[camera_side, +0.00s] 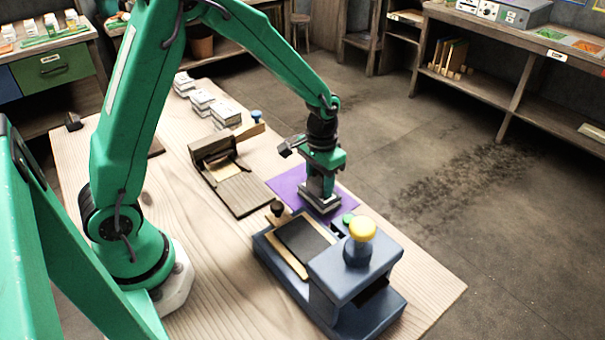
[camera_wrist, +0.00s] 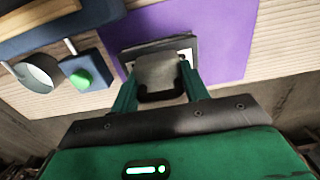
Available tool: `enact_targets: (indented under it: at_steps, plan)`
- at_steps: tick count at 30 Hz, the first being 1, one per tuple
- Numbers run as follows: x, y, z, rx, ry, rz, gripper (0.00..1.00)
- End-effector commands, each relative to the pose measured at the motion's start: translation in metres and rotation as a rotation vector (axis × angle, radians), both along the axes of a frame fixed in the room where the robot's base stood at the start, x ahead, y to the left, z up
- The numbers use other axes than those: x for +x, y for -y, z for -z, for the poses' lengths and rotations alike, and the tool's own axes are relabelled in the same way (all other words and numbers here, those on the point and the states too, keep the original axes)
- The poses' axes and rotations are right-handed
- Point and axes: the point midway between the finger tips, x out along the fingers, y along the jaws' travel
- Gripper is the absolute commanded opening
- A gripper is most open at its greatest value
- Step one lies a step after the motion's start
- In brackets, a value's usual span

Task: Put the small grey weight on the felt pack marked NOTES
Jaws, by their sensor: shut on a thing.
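My gripper (camera_side: 321,176) points down over the purple sheet on the bench and is shut on the small grey weight (camera_wrist: 160,70). In the wrist view the weight sits between the two green fingers. Directly under it is a flat grey pack (camera_side: 322,204) with pale edges, which also shows in the wrist view (camera_wrist: 185,46) lying on the purple sheet. The weight overlaps the pack's top; I cannot tell whether they touch. I cannot read any NOTES mark; the weight and fingers hide part of the pack.
The purple sheet (camera_side: 287,184) lies between a wooden hinged box (camera_side: 240,192) and a blue press (camera_side: 335,275) with a yellow knob (camera_side: 362,228). A green button (camera_wrist: 82,79) is close by. Several packs (camera_side: 225,113) stand at the back of the bench.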

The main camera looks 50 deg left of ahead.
Motion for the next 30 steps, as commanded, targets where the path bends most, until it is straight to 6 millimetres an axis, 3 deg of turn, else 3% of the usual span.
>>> enact_targets:
  at_steps: [8,9,12,23,30]
  plan:
    - [0.0,0.0,0.003,0.0,0.001,0.0,0.16]
    - [0.0,0.0,0.003,0.0,0.0,0.0,0.49]
    - [0.0,0.0,0.003,0.0,0.0,0.0,0.67]
    - [0.0,0.0,0.001,0.0,0.0,0.0,0.67]
    - [0.001,0.0,-0.013,0.0,0.003,0.0,0.67]
